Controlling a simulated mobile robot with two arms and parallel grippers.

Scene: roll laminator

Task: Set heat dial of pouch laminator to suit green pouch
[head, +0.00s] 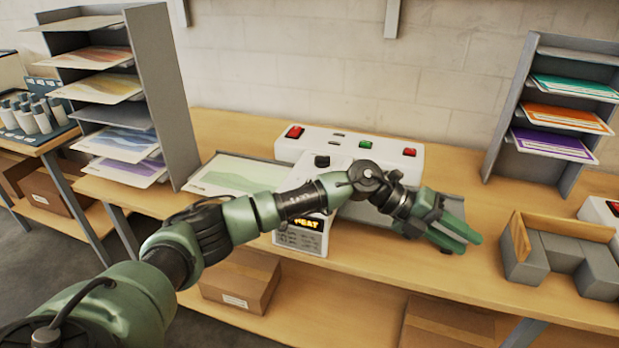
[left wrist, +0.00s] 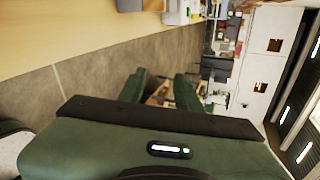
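The white pouch laminator (head: 345,148) stands on the wooden bench, with red and green buttons on top. Its black dial (head: 321,160) shows just above my left forearm. A sheet with a green wave design (head: 235,175) lies on the tray left of the laminator. My left gripper (head: 468,243) is right of the laminator, apart from the dial, above the bench front. Its fingers also show apart and empty in the left wrist view (left wrist: 160,90). My right gripper is not visible.
A sheet rack (head: 165,90) stands at the left. Another rack (head: 510,100) at the right holds green, orange and purple sheets. A grey block holder (head: 520,255) sits right of my left gripper. Cardboard boxes (head: 240,280) are under the bench.

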